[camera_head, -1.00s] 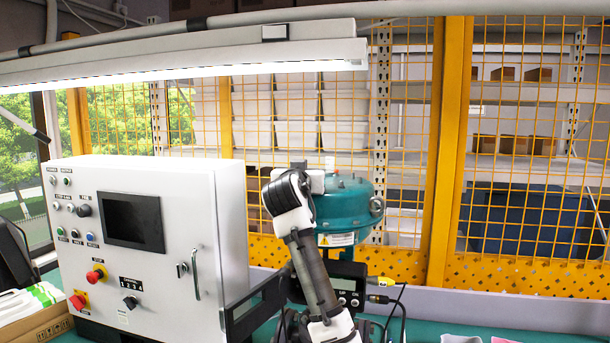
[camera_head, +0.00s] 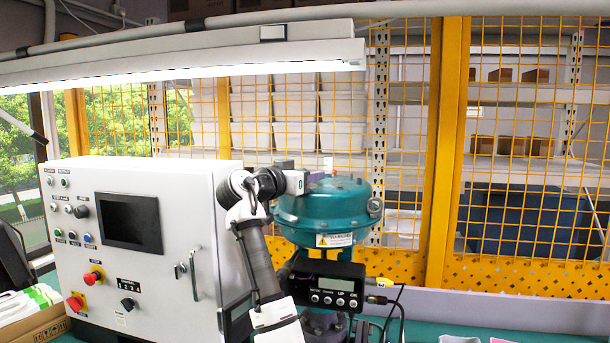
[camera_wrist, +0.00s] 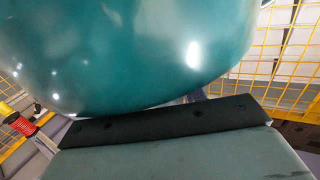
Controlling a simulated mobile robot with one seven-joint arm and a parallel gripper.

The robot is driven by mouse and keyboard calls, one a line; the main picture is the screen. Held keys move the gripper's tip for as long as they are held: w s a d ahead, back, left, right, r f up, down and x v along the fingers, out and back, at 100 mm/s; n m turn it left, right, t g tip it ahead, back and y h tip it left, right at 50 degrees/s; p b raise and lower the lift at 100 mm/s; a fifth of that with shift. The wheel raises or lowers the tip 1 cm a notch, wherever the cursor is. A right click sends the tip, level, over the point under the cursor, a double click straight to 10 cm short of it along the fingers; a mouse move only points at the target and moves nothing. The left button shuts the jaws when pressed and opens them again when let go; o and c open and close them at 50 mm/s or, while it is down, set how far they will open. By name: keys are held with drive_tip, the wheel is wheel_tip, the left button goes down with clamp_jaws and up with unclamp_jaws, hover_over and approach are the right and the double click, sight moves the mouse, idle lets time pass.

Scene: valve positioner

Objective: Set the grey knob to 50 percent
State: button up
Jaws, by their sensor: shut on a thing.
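A dark grey round knob (camera_head: 82,211) sits on the white control cabinet's front, left of its screen. A dark selector (camera_head: 128,304) sits lower, under a row of numbers. I cannot tell for sure which one is the task's grey knob, nor read its setting. My gripper (camera_head: 299,182) is at the upper left of the teal valve actuator (camera_head: 325,210), well right of both knobs. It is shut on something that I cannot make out. In the wrist view, the teal dome (camera_wrist: 130,45) fills the top, above a dark bar and a grey surface.
The white cabinet (camera_head: 205,225) has a door handle, and red stop buttons at its lower left. A black positioner (camera_head: 328,285) with a display and buttons sits below the actuator, with cables at its right. A yellow mesh fence (camera_head: 450,150) stands behind.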

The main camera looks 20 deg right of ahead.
drive_tip(key=m+g+h, duration=0.1)
drive_tip(key=g, duration=0.1)
drive_tip(key=m+g, duration=0.2)
drive_tip(key=g, duration=0.1)
drive_tip(key=m+g+h, duration=0.1)
drive_tip(key=m+g, duration=0.1)
drive_tip(key=shift+s+d+h, duration=0.1)
drive_tip(key=shift+s+h, duration=0.2)
drive_tip(key=shift+s, duration=0.05)
drive_tip(key=shift+s+m+g, duration=0.15)
drive_tip(key=shift+m+g, duration=0.65)
drive_tip(key=shift+g, duration=0.6)
drive_tip(key=o, duration=1)
drive_tip(key=shift+d, duration=0.1)
drive_tip(key=shift+c, duration=0.2)
drive_tip(key=shift+n+t, duration=0.4)
drive_tip(key=shift+t, duration=0.2)
